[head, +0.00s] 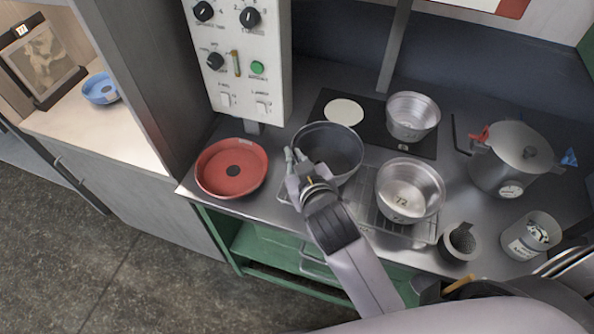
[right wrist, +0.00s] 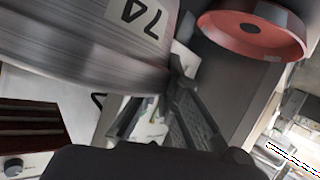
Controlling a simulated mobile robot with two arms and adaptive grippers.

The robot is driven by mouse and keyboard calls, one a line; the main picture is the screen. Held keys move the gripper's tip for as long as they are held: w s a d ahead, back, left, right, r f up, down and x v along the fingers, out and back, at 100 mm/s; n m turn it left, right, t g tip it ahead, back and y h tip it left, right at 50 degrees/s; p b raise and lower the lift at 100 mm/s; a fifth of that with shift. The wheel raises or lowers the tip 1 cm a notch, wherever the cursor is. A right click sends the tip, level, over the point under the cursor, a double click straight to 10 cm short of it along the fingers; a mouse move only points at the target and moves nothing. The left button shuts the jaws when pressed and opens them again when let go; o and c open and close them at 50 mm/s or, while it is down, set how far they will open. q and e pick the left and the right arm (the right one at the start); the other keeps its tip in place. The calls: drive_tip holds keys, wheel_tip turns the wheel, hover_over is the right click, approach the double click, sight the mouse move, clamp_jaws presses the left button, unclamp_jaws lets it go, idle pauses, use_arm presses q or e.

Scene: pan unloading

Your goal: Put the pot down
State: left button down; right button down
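A dark-looking metal pot (head: 335,148) stands upright or is held at the middle of the steel counter in the head view; I cannot tell whether its base touches the surface. Its wall fills the upper left of the right wrist view, with a "74" label (right wrist: 131,14). My right gripper (head: 294,154) is at the pot's left side, its fingertips close together by the rim. In the right wrist view its fingers (right wrist: 178,82) are beside the pot wall. Their grip on the pot is unclear. My left gripper is not in view.
A red pan (head: 232,183) lies left of the pot. A silver pot labelled 72 (head: 410,205) stands on a wire rack (head: 425,231) to the right. Another silver pot (head: 412,131) is on the black hob (head: 366,149). A pressure cooker (head: 512,181) stands far right.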

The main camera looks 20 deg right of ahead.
drive_tip(key=shift+f, duration=0.65)
wheel_tip(320, 180, down, 3)
drive_tip(key=shift+s+f, duration=0.1)
drive_tip(key=shift+f, duration=0.45)
drive_tip(key=c, duration=1.8)
unclamp_jaws()
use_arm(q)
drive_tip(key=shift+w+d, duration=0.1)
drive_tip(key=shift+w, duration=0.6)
